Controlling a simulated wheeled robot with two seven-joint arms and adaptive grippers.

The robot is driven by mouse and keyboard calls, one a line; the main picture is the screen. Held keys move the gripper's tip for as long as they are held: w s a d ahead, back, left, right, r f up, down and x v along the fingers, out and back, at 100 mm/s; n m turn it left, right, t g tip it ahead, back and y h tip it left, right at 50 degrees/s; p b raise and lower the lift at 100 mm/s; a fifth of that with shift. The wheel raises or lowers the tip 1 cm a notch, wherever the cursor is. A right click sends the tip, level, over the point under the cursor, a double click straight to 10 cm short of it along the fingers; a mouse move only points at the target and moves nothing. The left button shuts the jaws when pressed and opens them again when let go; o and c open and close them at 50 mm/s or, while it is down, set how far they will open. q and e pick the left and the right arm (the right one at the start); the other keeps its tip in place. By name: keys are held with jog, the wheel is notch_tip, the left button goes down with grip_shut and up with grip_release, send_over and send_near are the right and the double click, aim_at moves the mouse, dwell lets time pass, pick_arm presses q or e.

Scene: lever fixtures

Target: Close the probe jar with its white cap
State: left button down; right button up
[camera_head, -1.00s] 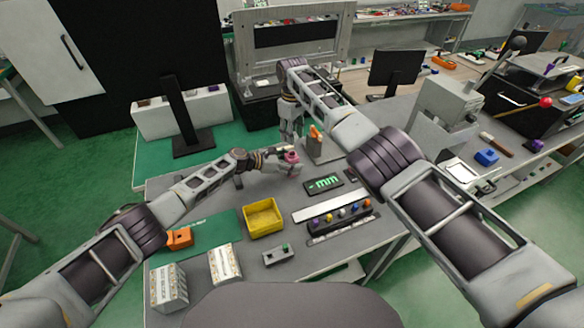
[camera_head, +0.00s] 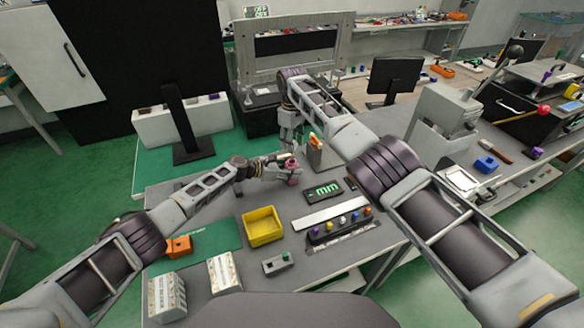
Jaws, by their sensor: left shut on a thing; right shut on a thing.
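My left gripper (camera_head: 288,165) reaches in from the left over the back of the grey table. My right gripper (camera_head: 289,143) points down from above, close over the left gripper. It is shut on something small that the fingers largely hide. I cannot make out the white cap clearly, nor whether it touches the jar.
An orange-topped grey block (camera_head: 315,150) stands right beside the grippers. A black plate with green marks (camera_head: 324,191), a yellow bin (camera_head: 262,226) and a strip of coloured knobs (camera_head: 340,226) lie nearer. A black monitor stand (camera_head: 184,125) is at the back left.

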jog(key=shift+f, duration=2.35)
jog(key=shift+f, duration=0.1)
jog(key=shift+f+b, duration=0.85)
jog(key=shift+b, duration=0.05)
jog(key=shift+f+b, duration=0.55)
jog(key=shift+s+m, duration=0.1)
jog(key=shift+m, duration=1.5)
jog(key=o, duration=0.7)
